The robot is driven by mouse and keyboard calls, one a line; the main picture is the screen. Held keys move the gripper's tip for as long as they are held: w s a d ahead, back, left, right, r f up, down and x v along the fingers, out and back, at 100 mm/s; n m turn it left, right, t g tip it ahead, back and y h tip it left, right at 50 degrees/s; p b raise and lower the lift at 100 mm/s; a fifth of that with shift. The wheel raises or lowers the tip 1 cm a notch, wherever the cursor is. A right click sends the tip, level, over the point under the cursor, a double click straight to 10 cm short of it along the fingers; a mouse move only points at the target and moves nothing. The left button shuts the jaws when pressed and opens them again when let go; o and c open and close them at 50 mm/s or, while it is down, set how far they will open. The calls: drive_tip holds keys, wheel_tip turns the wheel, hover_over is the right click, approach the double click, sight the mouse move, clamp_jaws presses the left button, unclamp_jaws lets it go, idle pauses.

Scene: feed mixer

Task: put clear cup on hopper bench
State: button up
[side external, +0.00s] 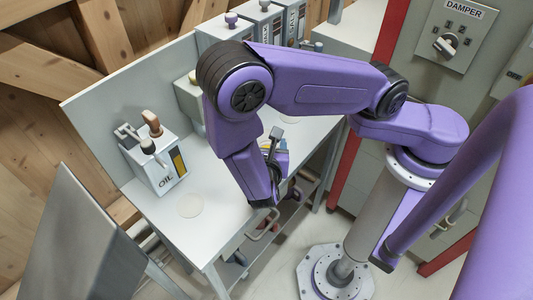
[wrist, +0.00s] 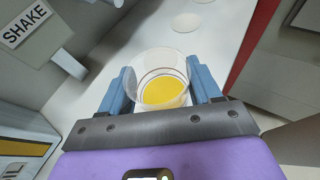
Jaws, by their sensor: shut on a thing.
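The clear cup (wrist: 162,68) shows in the wrist view with yellow contents at its bottom. My gripper (wrist: 163,88) is shut on it, with one blue finger on each side of its wall. In the side external view my gripper (side external: 278,148) is over the right part of the grey bench (side external: 215,225), mostly hidden behind my purple arm. I cannot make out the cup clearly there. Whether the cup touches the bench cannot be told.
An OIL box (side external: 160,165) with levers stands on the bench's left part. A pale round spot (side external: 190,206) lies before it, and another spot (wrist: 186,22) shows in the wrist view. A SHAKE unit (wrist: 28,25) is at left. A DAMPER panel (side external: 457,32) is on the right.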

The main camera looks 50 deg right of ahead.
drive_tip(key=shift+w+f, duration=0.2)
drive_tip(key=shift+f, duration=1.6)
drive_tip(key=shift+f, duration=0.1)
drive_tip(key=o, duration=1.2)
drive_tip(key=shift+a, duration=0.1)
